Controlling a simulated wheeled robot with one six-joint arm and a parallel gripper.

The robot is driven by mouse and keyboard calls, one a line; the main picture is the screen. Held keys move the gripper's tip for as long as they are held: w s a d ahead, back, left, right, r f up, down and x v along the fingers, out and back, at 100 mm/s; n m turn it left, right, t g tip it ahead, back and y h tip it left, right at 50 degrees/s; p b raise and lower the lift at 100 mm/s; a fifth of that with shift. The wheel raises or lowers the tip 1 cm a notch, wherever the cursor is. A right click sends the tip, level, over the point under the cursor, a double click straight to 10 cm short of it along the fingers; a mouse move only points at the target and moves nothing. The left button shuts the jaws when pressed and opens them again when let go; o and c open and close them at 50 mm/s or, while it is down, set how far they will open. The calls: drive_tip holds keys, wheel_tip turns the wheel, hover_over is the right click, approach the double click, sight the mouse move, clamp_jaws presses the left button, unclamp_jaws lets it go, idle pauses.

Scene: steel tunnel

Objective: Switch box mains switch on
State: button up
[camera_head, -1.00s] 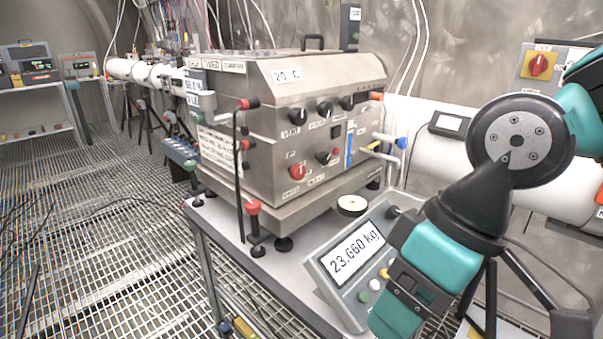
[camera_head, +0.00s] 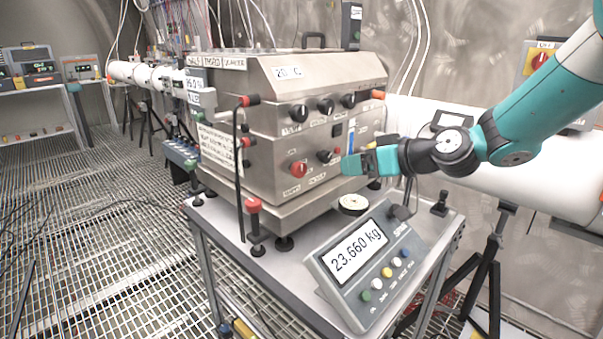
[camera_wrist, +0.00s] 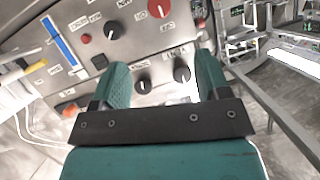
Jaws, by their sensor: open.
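A steel box stands on the table, its sloped front panel (camera_head: 270,158) facing me. A red rotary knob (camera_head: 298,170) is at its lower left; in the wrist view this red knob (camera_wrist: 161,8) is at the top edge. Several black knobs show in the wrist view, one (camera_wrist: 143,82) and another (camera_wrist: 182,72) between the fingers in the picture. A dark square switch (camera_head: 337,130) is on the panel; the labels are too small to read. My gripper (camera_head: 354,165) is open and empty, in front of the panel's lower right. I cannot tell whether it touches.
A scale (camera_head: 375,265) reading 23.660 kg stands at the table's front right. A yellow box with a red knob (camera_head: 540,60) is on the back wall, partly behind my arm. Coloured tubes (camera_wrist: 28,72) stick out beside the panel.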

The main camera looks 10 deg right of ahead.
sight(302, 170)
drive_tip(key=p+x, duration=0.4)
drive_tip(key=x, duration=1.3)
drive_tip(key=shift+w, duration=0.25)
drive_tip(key=shift+c, duration=0.4)
drive_tip(key=c, duration=0.8)
drive_tip(key=shift+c, duration=0.2)
